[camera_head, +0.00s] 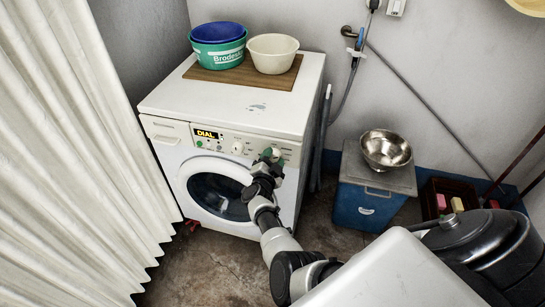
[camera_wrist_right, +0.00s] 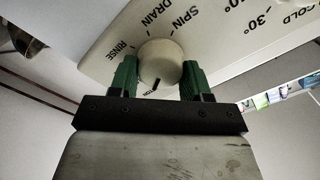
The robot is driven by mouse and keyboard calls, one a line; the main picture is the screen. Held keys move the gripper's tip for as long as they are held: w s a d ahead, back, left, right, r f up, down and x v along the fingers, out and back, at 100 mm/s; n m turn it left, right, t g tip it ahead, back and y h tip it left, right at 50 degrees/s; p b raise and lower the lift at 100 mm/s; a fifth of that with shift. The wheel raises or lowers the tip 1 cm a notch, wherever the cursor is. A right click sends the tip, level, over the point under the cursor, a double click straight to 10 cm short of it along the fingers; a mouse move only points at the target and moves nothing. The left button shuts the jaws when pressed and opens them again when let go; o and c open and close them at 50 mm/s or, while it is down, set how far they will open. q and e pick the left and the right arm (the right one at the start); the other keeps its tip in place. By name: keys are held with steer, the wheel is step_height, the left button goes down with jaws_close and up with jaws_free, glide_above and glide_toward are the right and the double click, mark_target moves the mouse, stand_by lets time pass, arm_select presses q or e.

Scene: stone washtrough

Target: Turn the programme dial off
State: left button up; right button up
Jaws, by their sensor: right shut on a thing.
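The white washing machine (camera_head: 230,185) stands against the back wall, its round door facing me. My right gripper (camera_head: 270,155) is at the right part of its control panel. In the wrist view the round cream programme dial (camera_wrist_right: 160,62) sits between the two green fingers of my right gripper (camera_wrist_right: 158,78), which is shut on it. RINSE, DRAIN and SPIN are printed around the dial. A dark mark on its rim points toward the gripper body, near a partly hidden label ending in TON. In the head view the gripper covers the dial. My left gripper is out of view.
Basins stand on a wooden board (camera_head: 245,77) on the machine. A blue box (camera_head: 366,205) with a steel bowl (camera_head: 386,149) stands right. A white curtain (camera_head: 70,150) hangs left.

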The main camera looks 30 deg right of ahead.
steer(key=n, duration=0.4)
steer(key=n+p, duration=0.1)
steer(key=n, duration=0.1)
steer(key=shift+a+f+n, duration=0.1)
steer(key=shift+a+n, duration=0.2)
steer(key=n, duration=0.5)
steer(key=shift+w+f+p, duration=0.1)
steer(key=shift+p, duration=0.25)
steer(key=shift+n, duration=0.3)
steer(key=o, duration=0.9)
steer(key=shift+w, duration=0.15)
